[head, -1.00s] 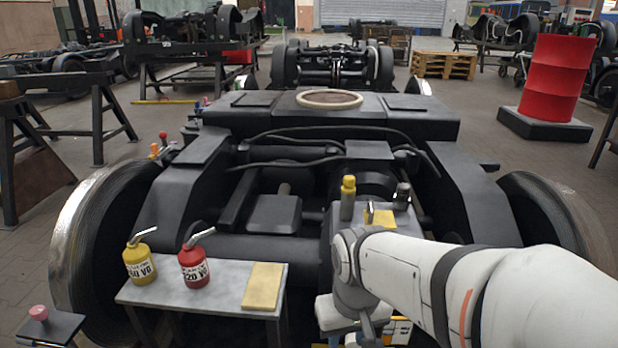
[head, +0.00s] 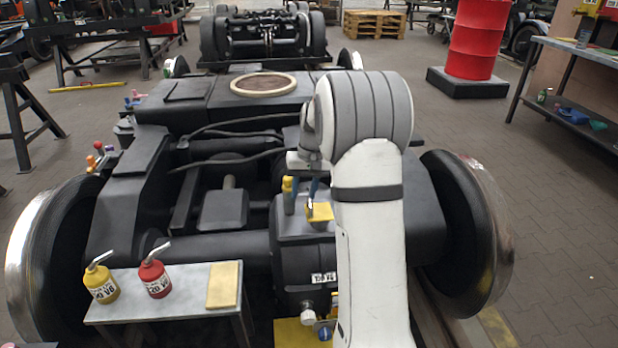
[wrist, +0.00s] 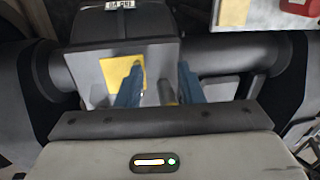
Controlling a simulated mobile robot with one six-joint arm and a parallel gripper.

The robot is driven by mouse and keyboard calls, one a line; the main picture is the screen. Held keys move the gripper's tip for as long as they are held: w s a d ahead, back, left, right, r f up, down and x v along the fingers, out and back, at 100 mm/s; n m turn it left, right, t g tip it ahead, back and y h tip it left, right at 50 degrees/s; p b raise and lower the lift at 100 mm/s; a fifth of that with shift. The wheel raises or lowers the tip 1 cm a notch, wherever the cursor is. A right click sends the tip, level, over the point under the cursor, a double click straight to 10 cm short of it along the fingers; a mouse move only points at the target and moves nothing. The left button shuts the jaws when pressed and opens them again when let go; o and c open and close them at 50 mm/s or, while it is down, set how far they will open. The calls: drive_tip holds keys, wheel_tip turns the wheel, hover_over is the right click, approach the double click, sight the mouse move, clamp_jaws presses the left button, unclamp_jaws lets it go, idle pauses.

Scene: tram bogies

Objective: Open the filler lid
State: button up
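A yellow square flap (head: 321,211), which looks like the filler lid, lies on top of the dark grey gearbox housing (head: 300,228). It also shows in the wrist view (wrist: 112,72), partly behind one finger. A yellow-topped post (head: 288,197) stands beside it; in the wrist view it shows between the fingers. My gripper (wrist: 160,82) has its two blue fingers apart, with nothing held. It points down over the housing, one finger in front of the flap. I cannot tell whether it touches the flap. In the head view my arm hides the housing's right side.
A small grey table (head: 185,283) at the lower left holds a yellow oil can (head: 101,283), a red oil can (head: 155,278) and a tan pad (head: 224,285). A label (head: 323,278) is on the housing's front. Large wheels (head: 470,235) flank the bogie. A red drum (head: 478,40) stands behind.

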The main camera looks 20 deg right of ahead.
drive_tip(key=p, duration=0.2)
approach(311, 203)
drive_tip(key=shift+m, duration=0.3)
drive_tip(key=f, duration=0.5)
drive_tip(key=a+f+b, duration=0.1)
drive_tip(key=f, duration=0.2)
drive_tip(key=shift+w+a, duration=0.1)
drive_tip(key=shift+w, duration=0.15)
clamp_jaws()
